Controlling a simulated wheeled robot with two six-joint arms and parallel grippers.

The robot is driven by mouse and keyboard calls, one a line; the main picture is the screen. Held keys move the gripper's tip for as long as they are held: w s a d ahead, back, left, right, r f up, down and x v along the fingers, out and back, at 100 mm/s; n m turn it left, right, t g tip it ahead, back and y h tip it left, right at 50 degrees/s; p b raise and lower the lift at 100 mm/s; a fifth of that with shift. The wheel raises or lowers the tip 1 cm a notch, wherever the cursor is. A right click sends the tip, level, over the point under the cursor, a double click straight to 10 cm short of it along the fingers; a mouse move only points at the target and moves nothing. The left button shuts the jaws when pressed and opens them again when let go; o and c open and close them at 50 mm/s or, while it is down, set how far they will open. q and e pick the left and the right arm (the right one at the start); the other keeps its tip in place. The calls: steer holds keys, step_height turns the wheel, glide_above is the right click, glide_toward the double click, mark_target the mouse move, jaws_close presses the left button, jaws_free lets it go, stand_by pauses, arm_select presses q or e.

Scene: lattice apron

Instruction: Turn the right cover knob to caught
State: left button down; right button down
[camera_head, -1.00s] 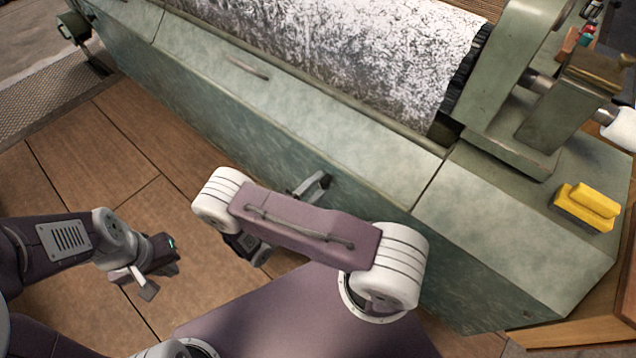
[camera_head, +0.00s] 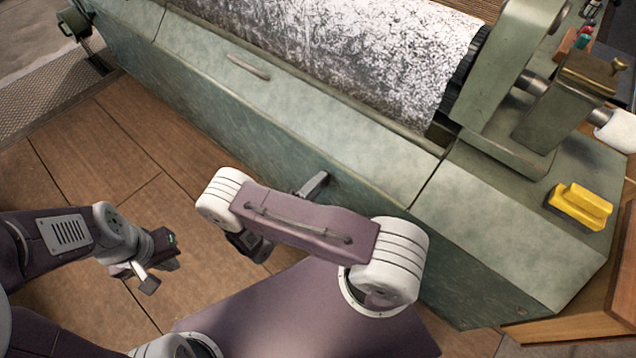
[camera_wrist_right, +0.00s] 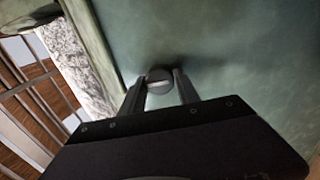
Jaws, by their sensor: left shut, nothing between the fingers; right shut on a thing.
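The right cover knob (camera_wrist_right: 159,74), a small round dark knob with a pale bar across its face, sits on the green panel in the right wrist view. My right gripper (camera_wrist_right: 159,84) is shut on it, one finger on each side. In the head view my right gripper (camera_head: 318,183) reaches the green front of the machine, partly behind my arm; the knob cannot be made out there. My left gripper (camera_head: 149,277) is shut and empty above the wooden floor, well away from the machine.
The green machine cover (camera_head: 330,155) runs along the front below a large speckled roller (camera_head: 370,60). A yellow block (camera_head: 580,205) lies on the right end of the machine. A handle (camera_head: 248,67) sits on the cover further left. Wooden floor (camera_head: 60,180) is clear on the left.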

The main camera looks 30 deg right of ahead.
steer(key=c, duration=0.9)
jaws_free()
steer(key=p+v, duration=0.2)
steer(key=v, duration=0.7)
